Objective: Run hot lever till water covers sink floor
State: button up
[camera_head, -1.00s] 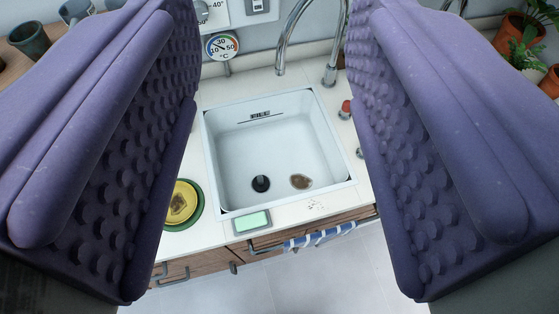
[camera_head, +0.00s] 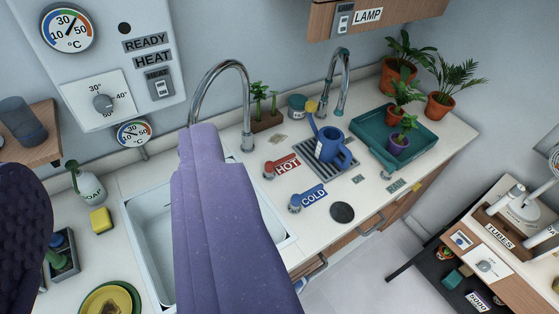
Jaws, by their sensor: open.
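The red hot lever (camera_head: 268,171) stands on the counter right of the sink, beside its HOT label (camera_head: 287,165). The blue cold lever (camera_head: 296,203) stands nearer the front, beside a COLD label. The white sink (camera_head: 133,218) is at lower left, its floor largely hidden behind my right finger; I cannot tell whether water lies there. A curved chrome tap (camera_head: 215,72) rises behind the sink; no stream shows at its visible part. My gripper (camera_head: 112,160) is open and empty, its purple fingers wide apart; the right finger covers part of the sink, left of the hot lever.
A blue watering can (camera_head: 330,147) stands on a grate right of the hot lever, by a second tap (camera_head: 341,78). A teal tray (camera_head: 425,143) holds potted plants. A soap bottle (camera_head: 89,188) and yellow sponge (camera_head: 101,220) are left of the sink. A control panel (camera_head: 115,60) hangs above.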

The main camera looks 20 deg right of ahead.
aim_at(270, 166)
jog(key=i+l+u, duration=0.15)
jog(key=i+l, duration=0.95)
jog(key=k+l, duration=0.05)
